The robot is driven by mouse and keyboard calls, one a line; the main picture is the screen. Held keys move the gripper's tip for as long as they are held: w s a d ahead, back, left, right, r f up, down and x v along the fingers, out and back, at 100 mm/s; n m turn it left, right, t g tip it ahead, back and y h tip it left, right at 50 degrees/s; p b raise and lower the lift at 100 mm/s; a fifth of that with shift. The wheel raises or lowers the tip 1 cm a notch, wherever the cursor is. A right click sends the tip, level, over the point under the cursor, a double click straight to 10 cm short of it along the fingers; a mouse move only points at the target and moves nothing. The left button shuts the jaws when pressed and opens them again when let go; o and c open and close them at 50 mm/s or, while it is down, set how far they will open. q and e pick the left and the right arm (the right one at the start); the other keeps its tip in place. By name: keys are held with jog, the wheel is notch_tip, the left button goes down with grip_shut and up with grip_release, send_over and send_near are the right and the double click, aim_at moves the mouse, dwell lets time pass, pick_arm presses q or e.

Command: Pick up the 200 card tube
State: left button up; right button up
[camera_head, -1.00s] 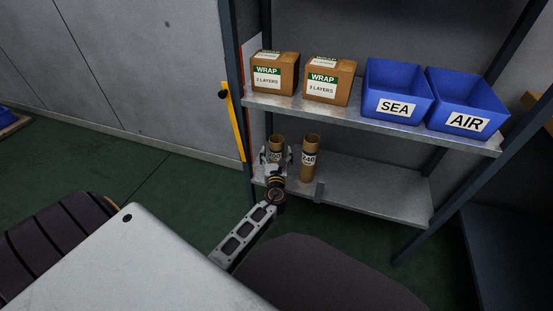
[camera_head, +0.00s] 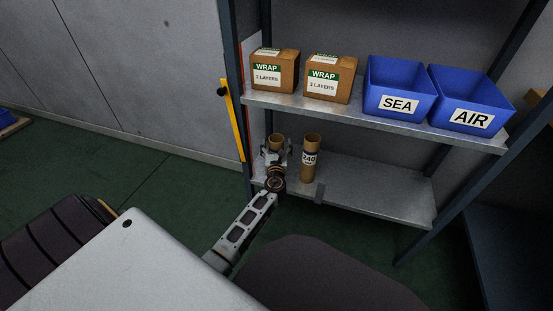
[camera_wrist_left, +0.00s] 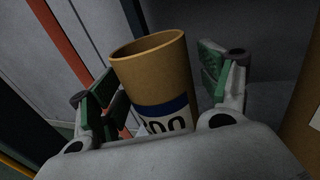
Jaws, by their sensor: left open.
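The 200 card tube (camera_head: 276,139) is a brown open-topped cylinder standing upright on the lower shelf. In the head view my left gripper (camera_head: 275,155) covers most of it and its label. In the left wrist view the tube (camera_wrist_left: 158,75) rises between the two green-padded fingers of the gripper (camera_wrist_left: 160,95), with a blue-and-white label ending in "00". The fingers are open, with a visible gap on the right side; contact on the left side is unclear. A second tube marked 240 (camera_head: 311,150) stands upright just to the right. My right gripper is not in view.
The metal lower shelf (camera_head: 380,190) is clear right of the 240 tube. The upper shelf (camera_head: 345,116) above holds two WRAP boxes (camera_head: 275,70) and (camera_head: 328,78), a blue SEA bin (camera_head: 400,80) and a blue AIR bin (camera_head: 470,92). A dark post (camera_head: 233,60) stands at the left.

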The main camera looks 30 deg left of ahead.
pick_arm(q)
jog(key=c, duration=1.2)
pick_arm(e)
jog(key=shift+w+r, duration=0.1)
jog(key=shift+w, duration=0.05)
pick_arm(q)
jog(key=shift+r, duration=0.15)
jog(key=shift+r+p, duration=0.55)
jog(key=shift+r, duration=0.1)
jog(key=shift+r+p, duration=0.5)
jog(key=shift+r, duration=0.2)
notch_tip(320, 180, up, 7)
jog(key=p, duration=0.4)
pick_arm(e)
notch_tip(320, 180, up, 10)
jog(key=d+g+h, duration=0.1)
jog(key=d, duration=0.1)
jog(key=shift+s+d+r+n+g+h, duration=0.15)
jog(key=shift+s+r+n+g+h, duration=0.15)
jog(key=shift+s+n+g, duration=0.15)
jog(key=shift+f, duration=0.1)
